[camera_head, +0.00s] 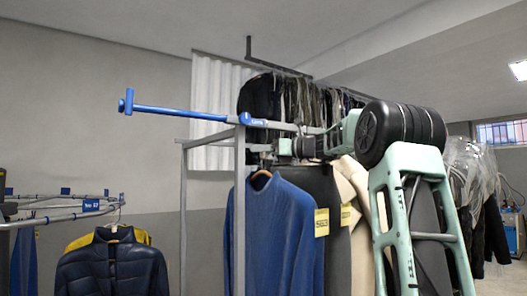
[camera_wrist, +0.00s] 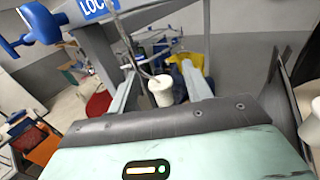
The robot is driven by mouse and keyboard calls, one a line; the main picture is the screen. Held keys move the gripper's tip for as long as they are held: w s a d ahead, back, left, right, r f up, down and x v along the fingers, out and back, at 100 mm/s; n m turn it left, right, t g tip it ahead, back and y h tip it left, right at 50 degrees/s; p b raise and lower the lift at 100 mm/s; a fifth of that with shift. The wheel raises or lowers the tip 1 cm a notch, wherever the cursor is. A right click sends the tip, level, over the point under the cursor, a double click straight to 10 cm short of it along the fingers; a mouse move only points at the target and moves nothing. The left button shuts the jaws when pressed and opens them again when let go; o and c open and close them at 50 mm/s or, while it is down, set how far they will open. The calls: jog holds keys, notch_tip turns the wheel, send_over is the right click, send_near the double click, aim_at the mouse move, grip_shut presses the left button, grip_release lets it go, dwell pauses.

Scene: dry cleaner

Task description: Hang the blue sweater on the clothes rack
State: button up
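The blue sweater (camera_head: 272,240) hangs upright on a wooden hanger (camera_head: 262,174) in the head view, beside a grey metal upright. My gripper (camera_head: 277,148) is just above and to the right of the hanger's top. In the wrist view my gripper (camera_wrist: 161,68) has its two fingers apart. A white cylinder with a thin metal hook (camera_wrist: 162,90) shows between them, with gaps at both sides; I cannot tell whether it touches them. The clothes rack's blue arm (camera_head: 180,110) extends left above the sweater. What bears the hanger is hidden.
A round rack (camera_head: 60,217) at the left holds a navy jacket (camera_head: 112,266) and a yellow garment. Dark clothes (camera_head: 300,100) hang behind, and a tagged garment (camera_head: 322,225) hangs close right of the sweater. Air left of the grey upright (camera_head: 239,200) is clear.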

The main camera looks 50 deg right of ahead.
jog(key=shift+f, duration=0.1)
jog(key=b+v, duration=0.6)
jog(key=v, duration=1.1)
jog(key=shift+s, duration=0.15)
jog(key=shift+d, duration=0.1)
jog(key=s+a, duration=0.3)
jog(key=s, duration=1.2)
jog(key=shift+s+a+b, duration=0.3)
jog(key=shift+a+b, duration=0.05)
jog(key=shift+b, duration=0.05)
